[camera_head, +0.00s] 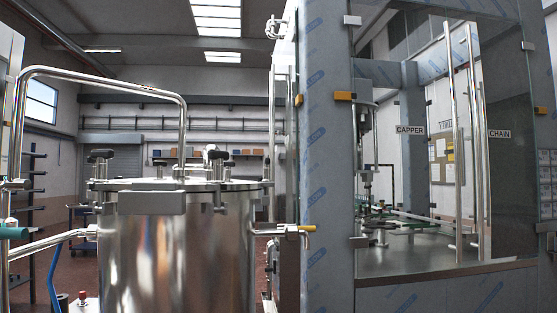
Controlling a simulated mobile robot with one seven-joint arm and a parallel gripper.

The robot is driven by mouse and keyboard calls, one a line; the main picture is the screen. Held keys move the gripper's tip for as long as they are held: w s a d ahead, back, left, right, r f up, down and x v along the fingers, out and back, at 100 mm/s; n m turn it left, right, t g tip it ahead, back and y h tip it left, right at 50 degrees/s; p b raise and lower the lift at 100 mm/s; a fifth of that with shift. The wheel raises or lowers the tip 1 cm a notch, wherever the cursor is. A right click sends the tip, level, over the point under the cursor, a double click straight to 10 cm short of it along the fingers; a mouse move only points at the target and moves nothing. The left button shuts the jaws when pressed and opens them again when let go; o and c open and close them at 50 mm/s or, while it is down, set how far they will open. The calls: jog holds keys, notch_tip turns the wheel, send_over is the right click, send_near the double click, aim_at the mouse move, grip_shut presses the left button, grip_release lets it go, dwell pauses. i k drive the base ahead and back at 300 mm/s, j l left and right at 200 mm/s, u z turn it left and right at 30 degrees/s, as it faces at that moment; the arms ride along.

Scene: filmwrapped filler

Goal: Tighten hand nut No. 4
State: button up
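A shiny steel tank (175,262) stands at left centre with a flat round lid (165,185) on top. Black hand nuts sit around the lid's edge: one at the front left (102,156), one at the right (217,156), and smaller ones at the back left (160,164) and back right (229,164). I can read no numbers on them, so I cannot tell which is No. 4. How tight each is cannot be seen. My gripper is not in view.
A tall bent steel pipe (100,73) rises over the tank's left side. A film-wrapped machine frame (327,160) with glass doors, labelled CAPPER (410,130), fills the right. A blue hose (55,265) hangs at lower left.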

aim_at(267, 161)
jog(key=k+l+u, duration=0.2)
jog(key=l, duration=0.85)
jog(key=i+l+u, duration=0.2)
jog(key=i+l, duration=0.15)
jog(key=l, duration=0.3)
jog(key=i+l+u, duration=0.15)
jog(key=l, duration=0.2)
jog(key=i+l+u, duration=0.1)
jog(key=i+l, duration=0.25)
jog(key=l, duration=0.25)
jog(key=i+l+u, duration=0.15)
jog(key=i+l, duration=0.2)
jog(key=l, duration=0.3)
jog(key=i+l+u, duration=0.15)
jog(key=l, duration=0.2)
jog(key=i+l, duration=0.1)
jog(key=l, duration=0.25)
jog(key=i+j+u, duration=0.1)
jog(key=i+j, duration=0.2)
jog(key=j, duration=0.1)
